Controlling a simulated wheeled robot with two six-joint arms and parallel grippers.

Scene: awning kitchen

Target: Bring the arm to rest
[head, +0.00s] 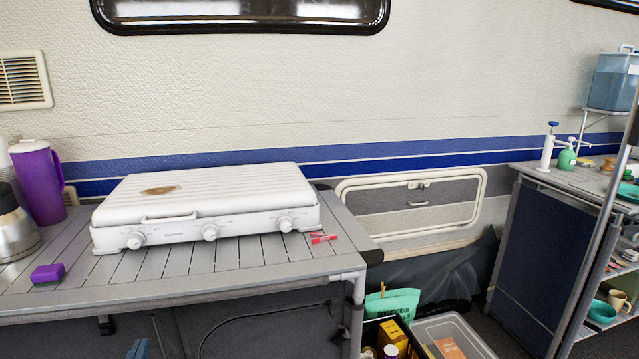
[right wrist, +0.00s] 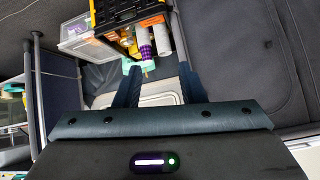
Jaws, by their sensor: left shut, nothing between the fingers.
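The tip of my left gripper (head: 139,349) shows at the bottom edge of the head view, low in front of the slatted table. It is blue, shut and empty, and the rest of that arm is out of view. My right gripper (right wrist: 160,84) shows only in the right wrist view. Its two dark fingers stand apart with nothing between them. Beyond the fingers are a pale panel and the storage boxes on the floor.
The slatted table (head: 40,298) holds a white stove (head: 205,205), a purple pitcher (head: 42,182), a purple block (head: 48,273) and a red lighter (head: 323,238). A clear bin (head: 452,330) stands on the floor to its right. A shelf unit (head: 545,255) stands at the right.

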